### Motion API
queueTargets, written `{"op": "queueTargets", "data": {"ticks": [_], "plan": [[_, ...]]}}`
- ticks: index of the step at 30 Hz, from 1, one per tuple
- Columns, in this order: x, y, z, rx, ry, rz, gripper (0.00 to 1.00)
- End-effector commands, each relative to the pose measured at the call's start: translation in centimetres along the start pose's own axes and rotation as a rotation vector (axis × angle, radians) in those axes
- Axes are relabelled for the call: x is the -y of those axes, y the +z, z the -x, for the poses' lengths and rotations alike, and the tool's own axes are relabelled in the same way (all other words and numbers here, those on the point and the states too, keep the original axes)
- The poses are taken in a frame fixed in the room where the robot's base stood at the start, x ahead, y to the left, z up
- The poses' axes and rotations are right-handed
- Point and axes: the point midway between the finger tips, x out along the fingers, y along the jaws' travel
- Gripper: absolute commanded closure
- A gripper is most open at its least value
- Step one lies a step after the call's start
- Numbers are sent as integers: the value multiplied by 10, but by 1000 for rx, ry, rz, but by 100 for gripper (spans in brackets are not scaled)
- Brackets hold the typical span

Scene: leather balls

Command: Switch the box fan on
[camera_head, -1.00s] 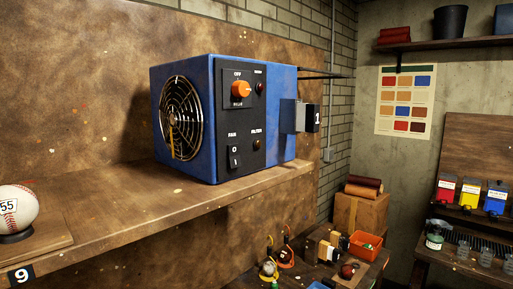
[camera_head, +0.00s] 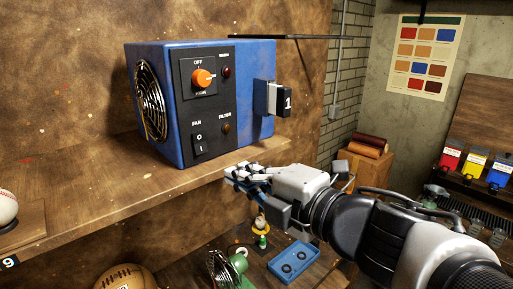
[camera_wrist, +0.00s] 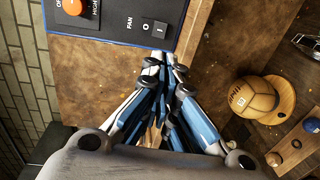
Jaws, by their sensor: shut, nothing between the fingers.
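The blue box fan (camera_head: 260,88) stands on the wooden shelf with its round grille (camera_head: 150,102) facing left. Its dark front panel carries an orange knob (camera_head: 203,78), two dark red lamps and a black rocker switch (camera_head: 199,143) under the word FAN, marked O above I. The switch (camera_wrist: 153,27) also shows at the top of the wrist view, beside the knob (camera_wrist: 72,6). My gripper (camera_head: 231,172) is shut and empty, at the shelf's front edge, below and right of the switch. In the wrist view its fingertips (camera_wrist: 164,62) are together just below the panel, apart from the switch.
The shelf edge (camera_head: 110,214) runs just beside my gripper. A baseball (camera_head: 6,207) sits on a wooden base at left. Below are a brown ball (camera_head: 124,277), a small green fan (camera_head: 228,268) and a blue tray (camera_head: 293,262).

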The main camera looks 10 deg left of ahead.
Motion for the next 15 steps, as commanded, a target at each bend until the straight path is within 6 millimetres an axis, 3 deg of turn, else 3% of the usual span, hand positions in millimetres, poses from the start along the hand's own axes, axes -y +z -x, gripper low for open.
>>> {"op": "queueTargets", "data": {"ticks": [8,15], "plan": [[0,1,-3,3,1,-3,100],[2,0,-39,-1,-1,-5,100]]}}
